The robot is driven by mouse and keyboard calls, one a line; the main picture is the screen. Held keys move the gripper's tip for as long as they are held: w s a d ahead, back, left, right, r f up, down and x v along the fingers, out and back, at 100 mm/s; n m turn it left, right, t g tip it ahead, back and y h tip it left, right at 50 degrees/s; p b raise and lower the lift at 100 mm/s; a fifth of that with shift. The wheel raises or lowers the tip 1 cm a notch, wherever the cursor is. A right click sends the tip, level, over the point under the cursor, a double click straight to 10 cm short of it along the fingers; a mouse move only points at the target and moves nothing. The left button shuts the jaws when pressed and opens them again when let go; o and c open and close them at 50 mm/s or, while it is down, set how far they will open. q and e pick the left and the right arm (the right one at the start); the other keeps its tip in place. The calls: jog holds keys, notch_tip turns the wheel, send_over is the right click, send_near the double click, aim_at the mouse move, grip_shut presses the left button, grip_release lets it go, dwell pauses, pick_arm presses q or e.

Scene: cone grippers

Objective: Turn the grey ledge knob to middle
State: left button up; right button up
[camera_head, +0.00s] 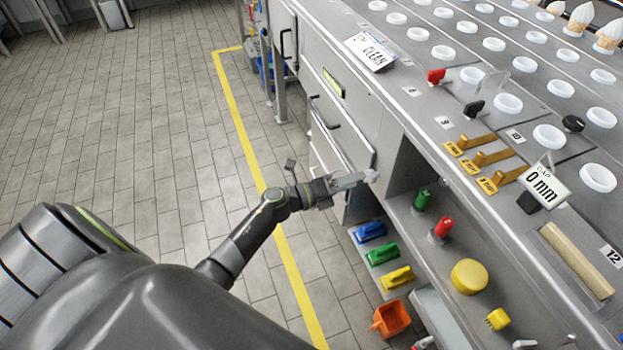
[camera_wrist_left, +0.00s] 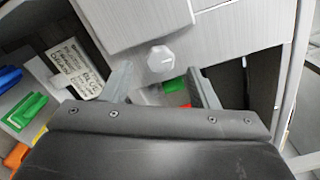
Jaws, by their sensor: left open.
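The grey ledge knob (camera_wrist_left: 161,58) is a small light-grey faceted knob on a pale grey panel, in the upper middle of the left wrist view. In the head view the knob (camera_head: 371,175) shows small at the counter's front, just beyond my left fingertips. My left gripper (camera_head: 357,179) is open. In the left wrist view its two fingers (camera_wrist_left: 158,76) stand apart, one to each side below the knob, with a gap between them and it. I cannot tell the knob's exact pointing. My right gripper is not in view.
Below the counter a shelf holds a blue, a green and a yellow brush (camera_head: 397,277), with an orange scoop (camera_head: 391,318) lower down. Red and green handled tools (camera_head: 443,228) stand in the open bay. A white printed sign (camera_wrist_left: 68,68) shows left of the fingers.

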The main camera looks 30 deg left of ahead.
pick_arm(q)
jog(key=b+v, duration=0.1)
jog(key=v, duration=1.3)
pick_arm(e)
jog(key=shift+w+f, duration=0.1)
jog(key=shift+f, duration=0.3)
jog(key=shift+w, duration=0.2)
